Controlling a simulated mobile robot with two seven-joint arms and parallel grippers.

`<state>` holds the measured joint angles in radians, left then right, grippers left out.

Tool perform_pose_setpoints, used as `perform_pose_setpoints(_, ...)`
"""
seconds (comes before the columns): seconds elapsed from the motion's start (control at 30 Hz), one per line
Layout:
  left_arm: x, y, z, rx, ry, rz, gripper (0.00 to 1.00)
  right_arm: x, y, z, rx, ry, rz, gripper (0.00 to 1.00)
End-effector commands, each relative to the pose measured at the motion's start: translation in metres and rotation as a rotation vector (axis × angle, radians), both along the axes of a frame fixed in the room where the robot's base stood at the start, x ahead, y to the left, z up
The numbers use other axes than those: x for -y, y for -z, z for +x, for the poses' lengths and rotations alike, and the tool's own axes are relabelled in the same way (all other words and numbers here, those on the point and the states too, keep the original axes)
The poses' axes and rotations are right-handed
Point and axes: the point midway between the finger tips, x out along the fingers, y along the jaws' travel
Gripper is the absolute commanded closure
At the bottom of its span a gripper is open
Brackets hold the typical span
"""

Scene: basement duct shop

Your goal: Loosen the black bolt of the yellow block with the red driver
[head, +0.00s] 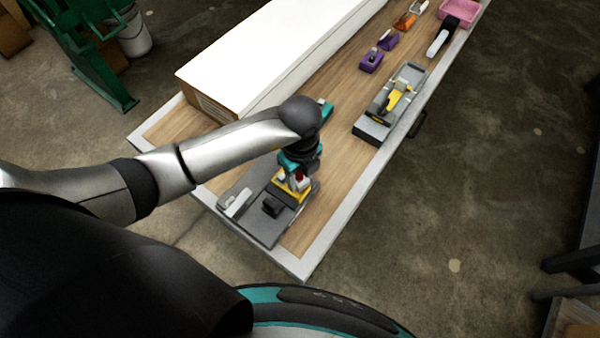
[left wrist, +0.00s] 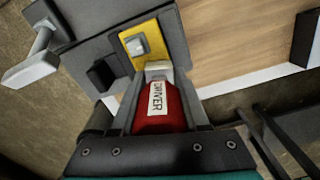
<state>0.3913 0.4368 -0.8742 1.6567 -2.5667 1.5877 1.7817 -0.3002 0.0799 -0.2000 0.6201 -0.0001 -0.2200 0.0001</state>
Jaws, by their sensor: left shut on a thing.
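My left gripper (head: 298,175) is over the grey fixture (head: 262,226) at the near end of the bench, its fingers shut around the red driver (left wrist: 175,110). The driver also shows as a bit of red in the head view (head: 299,172); its label reads "DRIVER" in the left wrist view. The yellow block (left wrist: 140,44) sits on the fixture just beyond the driver's pale grey front end; it also shows under the gripper in the head view (head: 285,197). A light grey bolt-like head shows on the block. I cannot make out a black bolt or whether the driver touches one.
The fixture carries a pale lever (head: 238,203) and a small black block (head: 272,207). A long white-topped box (head: 265,50) lines the bench's left side. Farther along stand a second grey fixture (head: 372,131), purple blocks (head: 371,61) and a pink bin (head: 460,12).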

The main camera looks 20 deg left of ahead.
Motion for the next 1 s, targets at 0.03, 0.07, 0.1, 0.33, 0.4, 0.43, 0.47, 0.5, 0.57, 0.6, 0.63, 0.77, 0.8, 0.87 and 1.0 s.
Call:
perform_pose_setpoints(0.03, 0.000, -0.001, 0.000, -0.001, -0.023, 0.002, 1.00, 0.000, -0.003, 0.000, 0.000, 0.000, 0.000, 0.50)
perform_pose_setpoints(0.07, 0.000, -0.001, 0.000, -0.001, -0.038, 0.002, 1.00, 0.000, -0.004, 0.000, 0.000, 0.000, 0.000, 0.50)
perform_pose_setpoints(0.1, 0.000, -0.001, 0.000, -0.001, -0.056, 0.002, 1.00, 0.000, -0.005, 0.000, 0.000, 0.000, 0.000, 0.50)
perform_pose_setpoints(0.33, 0.000, -0.001, 0.000, 0.000, -0.160, 0.000, 1.00, 0.000, -0.012, 0.000, 0.000, 0.000, 0.000, 0.50)
perform_pose_setpoints(0.4, -0.001, -0.001, 0.000, 0.001, -0.181, 0.001, 1.00, 0.000, -0.013, 0.000, 0.000, 0.000, 0.000, 0.50)
perform_pose_setpoints(0.43, -0.001, -0.001, 0.000, 0.001, -0.188, 0.001, 1.00, 0.000, -0.013, 0.000, 0.000, 0.000, 0.000, 0.50)
perform_pose_setpoints(0.47, -0.001, -0.001, 0.000, 0.001, -0.192, 0.002, 1.00, 0.000, -0.013, 0.000, 0.000, 0.000, 0.000, 0.50)
perform_pose_setpoints(0.5, -0.001, 0.000, 0.000, 0.001, -0.196, 0.002, 1.00, 0.000, -0.013, 0.000, 0.000, 0.000, 0.000, 0.50)
perform_pose_setpoints(0.57, -0.001, 0.000, 0.001, 0.001, -0.198, 0.002, 1.00, 0.000, -0.013, 0.000, 0.000, 0.000, 0.000, 0.50)
perform_pose_setpoints(0.6, -0.001, 0.000, 0.001, 0.001, -0.198, 0.002, 1.00, 0.000, -0.013, 0.000, 0.000, 0.000, 0.000, 0.50)
perform_pose_setpoints(0.63, -0.001, 0.000, 0.001, 0.001, -0.197, 0.002, 1.00, 0.000, -0.013, 0.000, 0.000, 0.000, 0.000, 0.50)
perform_pose_setpoints(0.77, -0.001, 0.000, 0.001, 0.001, -0.197, 0.002, 1.00, 0.000, -0.013, 0.000, 0.000, 0.000, 0.000, 0.50)
perform_pose_setpoints(0.8, -0.001, 0.000, 0.000, 0.001, -0.199, 0.002, 1.00, 0.000, -0.013, 0.000, 0.000, 0.000, 0.000, 0.50)
perform_pose_setpoints(0.87, -0.001, -0.001, 0.000, 0.001, -0.209, 0.001, 1.00, 0.000, -0.014, 0.000, 0.000, 0.000, 0.000, 0.50)
perform_pose_setpoints(1.0, 0.000, -0.002, 0.000, -0.001, -0.267, 0.001, 1.00, 0.000, -0.019, 0.000, 0.000, 0.000, 0.000, 0.50)
